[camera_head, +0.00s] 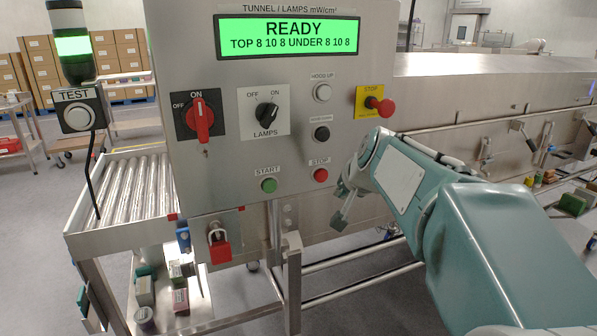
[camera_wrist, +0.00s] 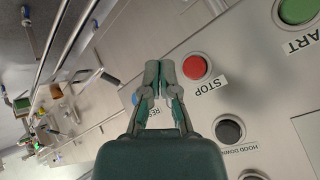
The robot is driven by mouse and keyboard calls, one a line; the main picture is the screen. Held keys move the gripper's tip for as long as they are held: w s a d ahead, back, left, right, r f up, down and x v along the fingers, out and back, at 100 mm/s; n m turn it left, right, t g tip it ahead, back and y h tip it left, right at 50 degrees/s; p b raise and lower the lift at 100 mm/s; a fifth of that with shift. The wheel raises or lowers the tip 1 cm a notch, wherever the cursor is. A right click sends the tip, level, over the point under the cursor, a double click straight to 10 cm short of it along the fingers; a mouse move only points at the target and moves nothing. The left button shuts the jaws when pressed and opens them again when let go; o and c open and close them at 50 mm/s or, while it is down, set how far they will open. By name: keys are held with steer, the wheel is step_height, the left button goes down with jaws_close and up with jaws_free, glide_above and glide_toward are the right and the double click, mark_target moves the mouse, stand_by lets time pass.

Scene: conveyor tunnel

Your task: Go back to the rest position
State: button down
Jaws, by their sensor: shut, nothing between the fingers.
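My gripper (camera_head: 338,221) is in front of the lower right part of the grey control panel (camera_head: 232,130), right of and below the red STOP button (camera_head: 320,175). In the wrist view my gripper (camera_wrist: 158,66) has its fingertips together with nothing between them, and the STOP button (camera_wrist: 194,67) shows just right of the tips. A blue button (camera_wrist: 136,98) is partly hidden behind the fingers. The green START button (camera_head: 268,185) is left of STOP. The display (camera_head: 288,38) is lit green and reads READY. I cannot tell whether the fingers touch the panel.
A red emergency stop (camera_head: 385,107) sticks out at the panel's right side. A red rotary switch (camera_head: 201,119) and a black LAMPS knob (camera_head: 267,113) are on the panel. A roller conveyor (camera_head: 130,190) stands left, the steel tunnel (camera_head: 480,95) right. Grey floor is open at the front.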

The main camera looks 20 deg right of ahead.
steer(key=s+a+f+n+g, duration=0.1)
steer(key=s+a+f+n, duration=0.3)
steer(key=s+a, duration=0.3)
steer(key=s+a+f+n+g, duration=0.2)
steer(key=s+a+f+n, duration=0.2)
steer(key=s, duration=1.2)
steer(key=a+f, duration=0.2)
steer(key=a, duration=0.1)
steer(key=shift+s+a+f+y, duration=0.2)
steer(key=shift+a+f+y, duration=0.1)
steer(key=shift+a, duration=0.05)
